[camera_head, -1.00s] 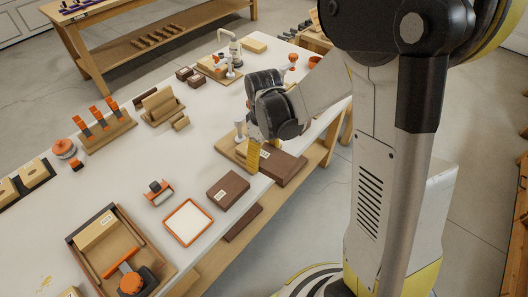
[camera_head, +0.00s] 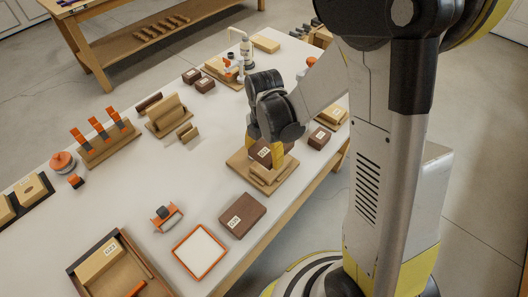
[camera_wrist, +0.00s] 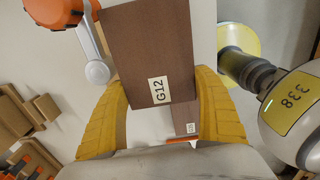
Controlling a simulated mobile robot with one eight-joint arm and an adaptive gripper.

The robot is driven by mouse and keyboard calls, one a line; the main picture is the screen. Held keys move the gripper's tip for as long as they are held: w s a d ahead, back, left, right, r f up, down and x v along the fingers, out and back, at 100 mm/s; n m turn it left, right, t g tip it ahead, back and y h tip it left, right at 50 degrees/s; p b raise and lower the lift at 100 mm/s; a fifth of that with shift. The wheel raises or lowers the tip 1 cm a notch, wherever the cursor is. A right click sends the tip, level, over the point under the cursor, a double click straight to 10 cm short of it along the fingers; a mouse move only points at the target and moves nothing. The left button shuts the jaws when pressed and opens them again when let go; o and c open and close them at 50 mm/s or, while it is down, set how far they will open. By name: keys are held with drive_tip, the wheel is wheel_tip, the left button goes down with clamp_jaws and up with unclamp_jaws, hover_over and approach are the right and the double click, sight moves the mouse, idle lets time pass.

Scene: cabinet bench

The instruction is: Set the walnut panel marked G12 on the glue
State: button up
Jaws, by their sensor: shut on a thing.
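The walnut panel marked G12 (camera_wrist: 153,45) is held between the two yellow fingers of my gripper (camera_wrist: 163,108) in the wrist view, its label facing the camera. In the head view my gripper (camera_head: 265,152) is shut on this dark panel (camera_head: 263,157) above a light wooden board (camera_head: 244,170) near the bench's front edge. A light block (camera_head: 268,176) lies on the board under the panel. I cannot tell whether the panel touches it. Glue cannot be made out; the panel and gripper cover part of the board.
Another dark labelled panel (camera_head: 243,214) and an orange-rimmed white tray (camera_head: 200,252) lie nearer on the bench. A small dark labelled block (camera_head: 319,138) stands to the right. An orange-topped clamp (camera_wrist: 60,12) is close beside the panel in the wrist view.

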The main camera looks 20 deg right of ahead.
sight(264, 169)
drive_tip(key=shift+s+f+b, duration=0.2)
drive_tip(key=shift+f+b, duration=0.4)
drive_tip(key=shift+f, duration=0.3)
drive_tip(key=shift+f+b, duration=1)
drive_tip(key=shift+f, duration=0.45)
drive_tip(key=shift+f+b, duration=0.55)
drive_tip(key=shift+b, duration=0.5)
idle(0.9)
drive_tip(key=o, duration=1.4)
drive_tip(key=shift+r, duration=0.1)
drive_tip(key=shift+r+p, duration=2.55)
drive_tip(key=shift+r, duration=0.9)
